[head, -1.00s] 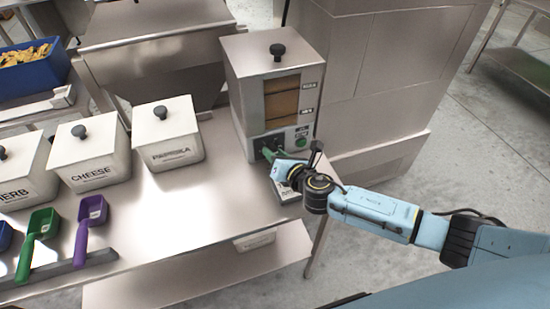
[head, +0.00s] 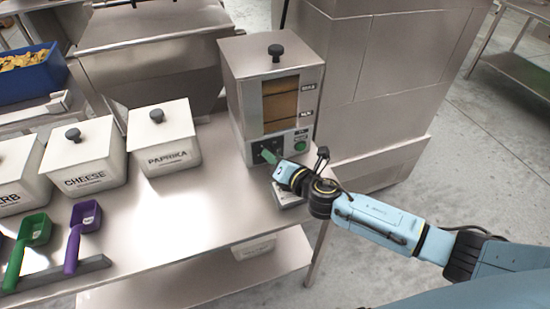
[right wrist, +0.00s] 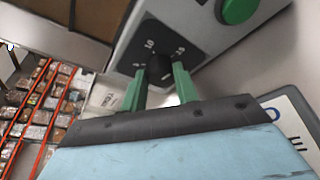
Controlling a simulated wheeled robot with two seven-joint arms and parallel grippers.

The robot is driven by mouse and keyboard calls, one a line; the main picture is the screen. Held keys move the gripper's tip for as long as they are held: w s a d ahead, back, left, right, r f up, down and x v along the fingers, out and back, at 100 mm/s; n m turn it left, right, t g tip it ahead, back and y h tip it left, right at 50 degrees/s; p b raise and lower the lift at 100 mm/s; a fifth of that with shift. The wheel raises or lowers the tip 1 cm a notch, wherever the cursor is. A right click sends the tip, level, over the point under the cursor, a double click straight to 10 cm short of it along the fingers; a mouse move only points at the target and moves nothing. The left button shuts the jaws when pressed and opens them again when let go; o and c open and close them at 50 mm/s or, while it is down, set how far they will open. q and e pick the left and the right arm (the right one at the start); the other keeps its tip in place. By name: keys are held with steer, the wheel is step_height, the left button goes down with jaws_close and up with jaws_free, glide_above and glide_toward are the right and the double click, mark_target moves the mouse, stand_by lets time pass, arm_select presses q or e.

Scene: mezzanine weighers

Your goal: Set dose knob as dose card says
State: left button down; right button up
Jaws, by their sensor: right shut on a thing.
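The steel dispenser (head: 240,101) stands at the table's right end. Its black dose knob (right wrist: 159,68) sits on a dark dial plate (right wrist: 170,42) with 5, 10 and 15 marked around it. My right gripper (head: 269,156) is at the lower front of the dispenser. In the right wrist view its green fingers (right wrist: 160,82) are shut on the knob, one on each side. The knob's pointer setting is not clear. My left gripper is not in view.
A green button (head: 300,146) is right of the dial, close to my wrist. Lidded white bins, among them paprika (head: 172,158) and cheese (head: 85,180), stand to the left. Green (head: 35,230) and purple (head: 86,215) scoops lie in front. The table middle is clear.

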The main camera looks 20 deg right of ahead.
steer(key=o, duration=1)
steer(key=shift+c, duration=0.2)
steer(key=shift+s, duration=0.1)
steer(key=p+v, duration=0.1)
steer(key=v, duration=1.2)
steer(key=shift+s+r, duration=0.1)
